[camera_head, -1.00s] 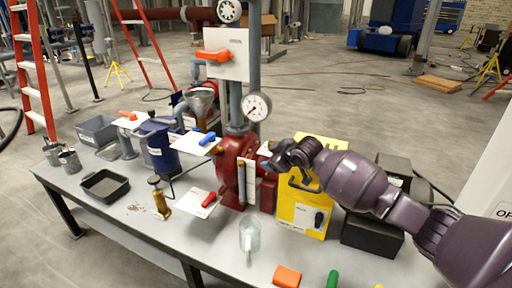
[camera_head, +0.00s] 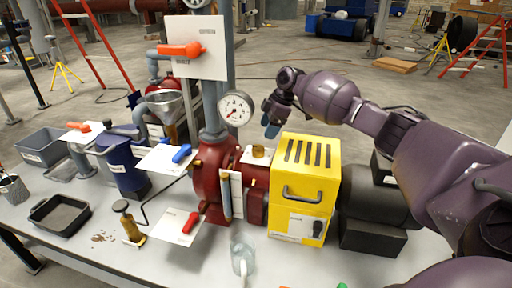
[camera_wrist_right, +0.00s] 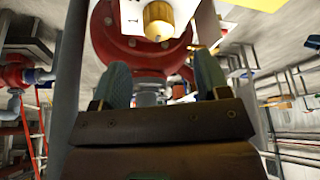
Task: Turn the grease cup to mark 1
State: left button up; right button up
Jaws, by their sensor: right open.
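The grease cup (camera_head: 258,151) is a small brass knob on a white plate on top of the red pump (camera_head: 212,178), left of the yellow guard. My left gripper is not in view.
The yellow guard (camera_head: 305,185) with a handle stands right of the cup. A pressure gauge (camera_head: 235,109) and grey pipe rise behind left. A glass beaker (camera_head: 242,258), oil can (camera_head: 130,228) and black tray (camera_head: 60,214) stand on the bench. Red-handled (camera_head: 191,222) and blue-handled (camera_head: 181,153) valves are left.

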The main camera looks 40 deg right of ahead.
aim_at(259, 147)
jog(key=x, duration=0.7)
jog(key=shift+f+b, duration=0.1)
jog(key=shift+b, duration=0.25)
jog(key=shift+w+a+f, duration=0.15)
jog(key=shift+a+f, duration=0.05)
jog(key=shift+f, duration=0.35)
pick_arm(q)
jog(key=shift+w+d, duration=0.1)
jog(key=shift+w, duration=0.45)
pick_arm(e)
jog(key=shift+f, duration=0.15)
